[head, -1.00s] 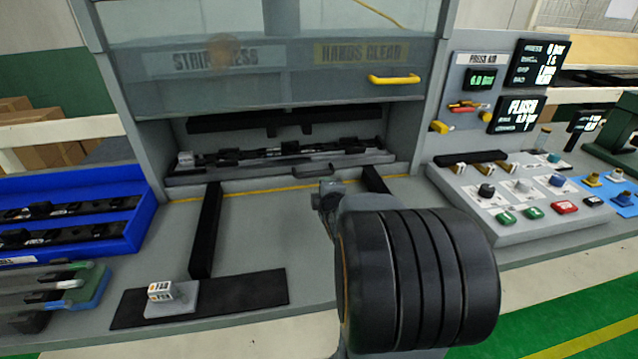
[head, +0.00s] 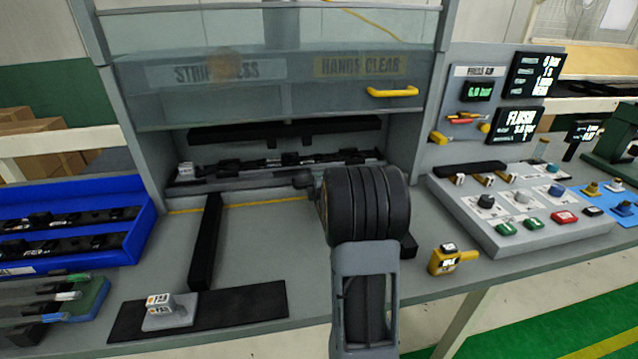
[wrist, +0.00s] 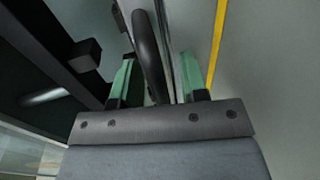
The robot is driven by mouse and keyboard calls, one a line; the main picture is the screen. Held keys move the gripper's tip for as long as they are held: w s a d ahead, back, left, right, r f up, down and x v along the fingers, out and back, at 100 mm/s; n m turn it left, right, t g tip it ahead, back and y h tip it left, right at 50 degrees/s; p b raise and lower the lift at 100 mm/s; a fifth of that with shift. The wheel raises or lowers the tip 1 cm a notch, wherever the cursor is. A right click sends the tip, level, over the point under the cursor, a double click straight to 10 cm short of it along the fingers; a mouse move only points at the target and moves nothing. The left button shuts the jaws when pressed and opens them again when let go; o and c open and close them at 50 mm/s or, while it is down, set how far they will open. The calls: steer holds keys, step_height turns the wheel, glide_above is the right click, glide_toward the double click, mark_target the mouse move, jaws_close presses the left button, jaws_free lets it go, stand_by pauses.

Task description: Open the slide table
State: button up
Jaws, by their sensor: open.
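The slide table (head: 235,179) is a grey tray carrying a long black trim part (head: 285,162). It sits back inside the press opening, under the clear guard. My arm hides the front where its handle is in the head view. In the wrist view, a dark curved bar that looks like the handle (wrist: 150,58) lies between the green fingertips of my gripper (wrist: 158,75). The fingers stand apart on either side of it. I cannot tell whether either touches it. My gripper is mostly hidden behind my arm in the head view.
The guard (head: 215,103) with a yellow handle (head: 392,92) hangs above the opening. A black rail (head: 205,245) runs on the bench toward me. A button panel (head: 520,210) and a yellow device (head: 449,260) are at right. A blue bin (head: 140,235) is at left.

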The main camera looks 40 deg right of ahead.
steer(key=shift+w+d+f, duration=0.1)
steer(key=shift+w+d, duration=0.1)
steer(key=shift+w, duration=0.15)
steer(key=shift+c, duration=0.5)
jaws_close()
